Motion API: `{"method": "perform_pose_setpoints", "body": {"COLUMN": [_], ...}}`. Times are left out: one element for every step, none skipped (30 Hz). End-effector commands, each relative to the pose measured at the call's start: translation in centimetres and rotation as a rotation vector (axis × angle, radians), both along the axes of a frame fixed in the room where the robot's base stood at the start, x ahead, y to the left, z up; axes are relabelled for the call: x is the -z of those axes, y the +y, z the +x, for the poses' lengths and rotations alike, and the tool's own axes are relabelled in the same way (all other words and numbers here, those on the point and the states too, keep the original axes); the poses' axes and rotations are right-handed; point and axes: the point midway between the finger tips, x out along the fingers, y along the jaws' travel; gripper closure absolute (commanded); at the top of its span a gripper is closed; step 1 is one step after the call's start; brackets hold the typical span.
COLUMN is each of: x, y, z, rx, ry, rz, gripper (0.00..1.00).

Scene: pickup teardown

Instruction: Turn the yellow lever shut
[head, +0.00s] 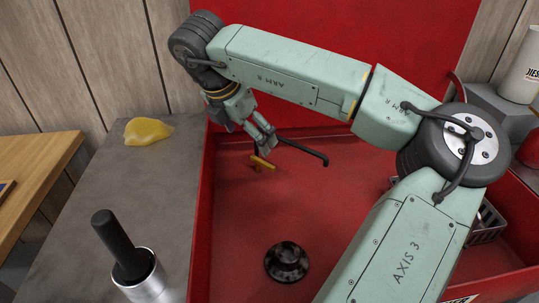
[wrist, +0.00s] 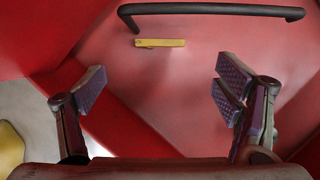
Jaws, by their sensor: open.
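The yellow lever (head: 263,163) is a short flat bar inside the red box, near its left back corner, with a small reddish part below it. In the wrist view the lever (wrist: 160,43) lies roughly level at top centre, just below a black bar (wrist: 210,9). My gripper (head: 268,138) is just above the lever in the head view. In the wrist view my gripper (wrist: 160,90) has its two fingers wide apart with nothing between them. The lever is ahead of the fingers and apart from them.
The black bar (head: 305,151) stands close to the lever. The red box wall (head: 203,215) is at left. A dark round knob (head: 287,261) sits on the box floor. A yellow lump (head: 148,131) and a black-handled metal cylinder (head: 130,258) are on the grey counter. A grey basket (head: 488,225) is at right.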

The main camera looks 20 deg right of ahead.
Motion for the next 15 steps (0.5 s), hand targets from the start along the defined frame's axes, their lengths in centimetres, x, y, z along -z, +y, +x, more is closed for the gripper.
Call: {"method": "perform_pose_setpoints", "body": {"x": [0.7, 1.1, 1.8, 2.4, 2.9, 3.7, 4.2, 4.7, 5.3, 5.8, 6.3, 6.8, 7.1, 7.4, 7.8], "y": [-0.3, -0.5, -0.7, -0.9, -1.1, -1.3, -1.6, -1.7, -2.0, -2.2, -2.3, -2.5, -2.6, -2.8, -2.9], "z": [0.0, 0.1, 0.3, 0.4, 0.5, 0.6, 0.7, 0.9, 1.0, 1.1, 1.2, 1.3, 1.4, 1.4, 1.5], "rx": [0.001, 0.001, 0.000, 0.000, 0.001, -0.001, -0.001, 0.000, 0.000, 0.000, -0.001, 0.000, 0.000, 0.000, 0.000], "ry": [0.004, 0.004, 0.004, 0.004, 0.004, 0.004, 0.003, 0.004, 0.003, 0.004, 0.003, 0.002, 0.002, 0.002, 0.001], "rz": [0.004, 0.004, 0.005, 0.005, 0.004, 0.006, 0.004, 0.005, 0.005, 0.005, 0.004, 0.005, 0.004, 0.004, 0.004], "gripper": [0.16, 0.16, 0.16, 0.16, 0.16, 0.16, 0.16, 0.16, 0.16, 0.16, 0.16, 0.16, 0.16, 0.16, 0.16]}}
